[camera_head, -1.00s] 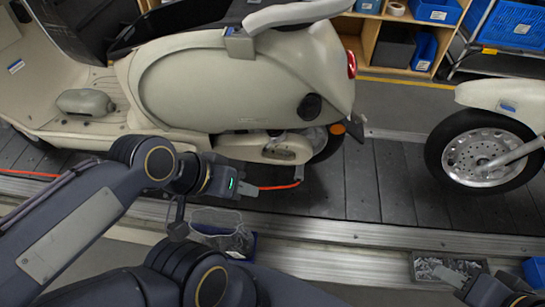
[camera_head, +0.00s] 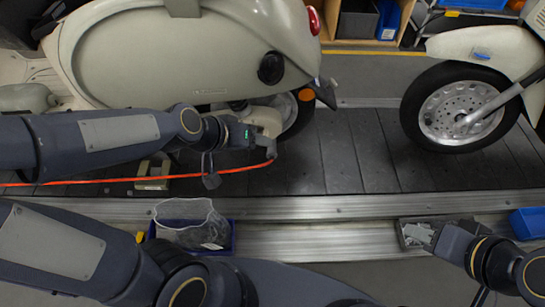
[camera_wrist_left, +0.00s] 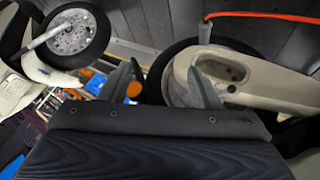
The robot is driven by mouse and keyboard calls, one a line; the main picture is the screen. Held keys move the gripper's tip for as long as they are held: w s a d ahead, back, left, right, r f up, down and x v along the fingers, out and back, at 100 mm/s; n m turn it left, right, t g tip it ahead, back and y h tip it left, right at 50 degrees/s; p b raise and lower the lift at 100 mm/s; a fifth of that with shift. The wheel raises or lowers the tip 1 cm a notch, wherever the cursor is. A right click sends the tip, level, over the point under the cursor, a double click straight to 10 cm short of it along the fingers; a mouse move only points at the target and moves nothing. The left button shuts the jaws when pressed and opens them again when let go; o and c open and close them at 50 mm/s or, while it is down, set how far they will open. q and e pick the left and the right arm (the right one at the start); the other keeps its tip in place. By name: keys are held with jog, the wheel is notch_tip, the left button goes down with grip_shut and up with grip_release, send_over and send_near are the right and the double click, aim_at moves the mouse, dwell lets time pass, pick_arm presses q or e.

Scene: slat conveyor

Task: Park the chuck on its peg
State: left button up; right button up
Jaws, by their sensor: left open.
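My left gripper (camera_head: 266,146) is at the lower rear of the cream scooter (camera_head: 185,60), by its rear wheel (camera_head: 292,112). In the left wrist view its two fingers (camera_wrist_left: 163,86) are spread, with nothing clearly held between them. An orange hose (camera_head: 85,181) runs along the conveyor and rises towards that gripper; it also shows in the left wrist view (camera_wrist_left: 265,16).
A blue bin with a clear bag (camera_head: 190,226) stands along the conveyor's metal edge (camera_head: 320,206). A small beige bracket (camera_head: 152,178) is on the slats by the hose. A second scooter's wheel (camera_head: 460,112) stands at right. Slats between the scooters are clear.

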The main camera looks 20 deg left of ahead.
pick_arm(q)
jog(key=w+d+f+y+b, duration=0.15)
jog(key=w+f+b, duration=0.35)
jog(key=f, duration=0.8)
jog(key=m+t+y+b, duration=0.2)
jog(key=m+y+b, duration=0.1)
jog(key=y+b, duration=0.25)
send_near(272, 159)
notch_tip(272, 159, down, 6)
jog(key=w+a, duration=0.2)
jog(key=a, duration=0.1)
jog(key=shift+w+d+f+m+t+y+b, duration=0.25)
jog(key=shift+w+m+t+y+b, duration=0.3)
jog(key=shift+m+t, duration=0.9)
jog(key=shift+w+d+f+m+t+y+b, duration=0.15)
jog(key=shift+w+d+m+t+y+b, duration=0.4)
jog(key=shift+m+t, duration=0.9)
jog(key=shift+w+f+m+t+y+b, duration=0.25)
jog(key=shift+w+m+t, duration=0.55)
jog(key=shift+m+t, duration=0.65)
pick_arm(e)
notch_tip(272, 159, down, 16)
jog(key=shift+r, duration=0.25)
